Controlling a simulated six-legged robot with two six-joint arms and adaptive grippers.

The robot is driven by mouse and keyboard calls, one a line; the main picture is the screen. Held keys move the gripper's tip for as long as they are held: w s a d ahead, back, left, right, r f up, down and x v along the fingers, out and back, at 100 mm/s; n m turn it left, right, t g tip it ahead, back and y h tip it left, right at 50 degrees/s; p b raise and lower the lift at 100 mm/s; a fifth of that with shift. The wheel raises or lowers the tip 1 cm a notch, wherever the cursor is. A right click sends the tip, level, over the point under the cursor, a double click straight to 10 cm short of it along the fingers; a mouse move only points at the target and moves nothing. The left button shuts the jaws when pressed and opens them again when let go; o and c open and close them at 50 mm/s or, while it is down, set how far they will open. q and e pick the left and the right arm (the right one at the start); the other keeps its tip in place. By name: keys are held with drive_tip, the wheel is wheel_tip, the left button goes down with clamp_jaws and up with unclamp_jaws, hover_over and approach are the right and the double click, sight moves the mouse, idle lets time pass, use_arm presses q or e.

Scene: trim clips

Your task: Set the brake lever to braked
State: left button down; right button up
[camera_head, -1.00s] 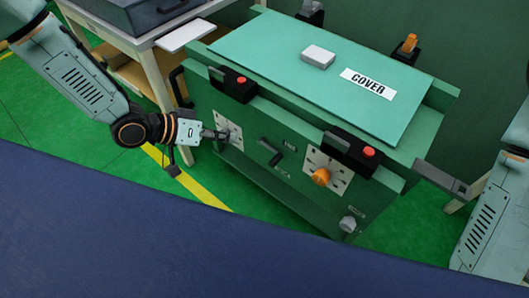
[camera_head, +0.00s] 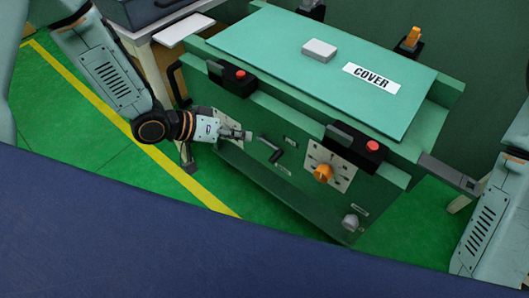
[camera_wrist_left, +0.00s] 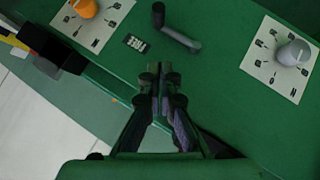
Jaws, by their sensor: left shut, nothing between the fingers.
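A dark cranked lever (camera_head: 271,148) sticks out from the front of the green cabinet (camera_head: 300,198), between two dial plates. It shows in the left wrist view (camera_wrist_left: 177,28) at top centre, beside a small label (camera_wrist_left: 137,43) too small to read. My left gripper (camera_head: 248,135) is shut and empty, just left of the lever in the head view. In the wrist view its fingertips (camera_wrist_left: 160,78) sit below the lever in the picture, apparently apart from it. In the head view, the gripper covers most of the left dial plate. My right gripper is out of view.
An orange knob (camera_head: 323,173) on a white plate lies right of the lever. A grey knob (camera_wrist_left: 293,53) is on the other plate. Black latches with red buttons (camera_head: 372,146) jut from the cabinet's upper edge. A cover (camera_head: 290,52) lies on top. Green floor is open at left.

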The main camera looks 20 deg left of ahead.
sight(276, 152)
use_arm(q)
drive_tip(key=d+f+b, duration=0.1)
drive_tip(key=f, duration=0.1)
drive_tip(key=w+d+f+b, duration=0.1)
drive_tip(key=d+f, duration=0.1)
drive_tip(key=w+d+f+b, duration=0.1)
drive_tip(key=d+f, duration=0.1)
drive_tip(key=shift+b, duration=0.4)
drive_tip(key=shift+d+f, duration=0.2)
drive_tip(key=shift+f, duration=0.1)
